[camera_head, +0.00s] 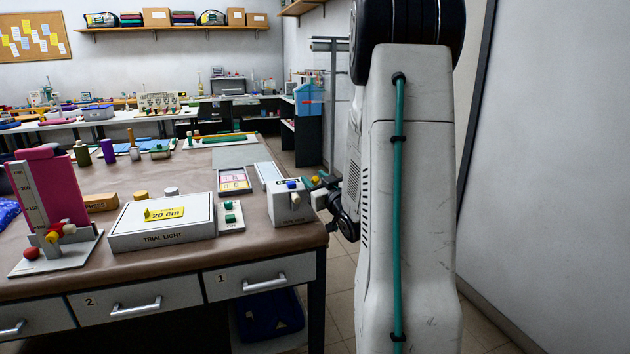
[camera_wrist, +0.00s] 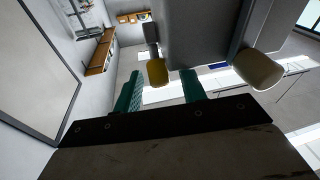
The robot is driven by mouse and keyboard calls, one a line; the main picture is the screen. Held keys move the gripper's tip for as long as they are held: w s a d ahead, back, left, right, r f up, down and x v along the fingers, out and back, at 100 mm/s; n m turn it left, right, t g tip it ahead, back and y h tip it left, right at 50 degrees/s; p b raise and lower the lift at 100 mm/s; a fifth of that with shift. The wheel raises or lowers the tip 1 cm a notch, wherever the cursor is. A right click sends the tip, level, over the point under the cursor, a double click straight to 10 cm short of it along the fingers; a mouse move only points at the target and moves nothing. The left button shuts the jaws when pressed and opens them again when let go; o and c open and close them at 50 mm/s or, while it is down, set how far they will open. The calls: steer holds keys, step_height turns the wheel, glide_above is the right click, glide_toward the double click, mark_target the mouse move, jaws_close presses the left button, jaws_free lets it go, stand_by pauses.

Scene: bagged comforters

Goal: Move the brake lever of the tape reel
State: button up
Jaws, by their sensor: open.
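The tape reel (camera_head: 289,208) is a pale box at the right end of the brown bench, with a blue knob on top; its small front label is hard to read. A yellow-tipped lever (camera_head: 316,179) and a white round knob (camera_head: 318,200) stick out on its right side. In the wrist view the grey box (camera_wrist: 205,30), the yellow tip (camera_wrist: 156,73) and the white knob (camera_wrist: 258,69) show close up. My gripper (camera_wrist: 163,90) is open, its teal fingers on either side of the yellow tip in the picture. I cannot tell whether they touch it.
Left of the reel are a small panel with green knobs (camera_head: 230,215), a white TRIAL LIGHT box (camera_head: 165,232) and a pink upright block (camera_head: 52,185) with a scale. Drawers (camera_head: 262,277) line the bench front. A wall (camera_head: 550,150) stands right of my arm.

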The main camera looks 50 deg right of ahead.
steer(key=v, duration=0.7)
steer(key=shift+s, duration=0.2)
steer(key=shift+a, duration=0.1)
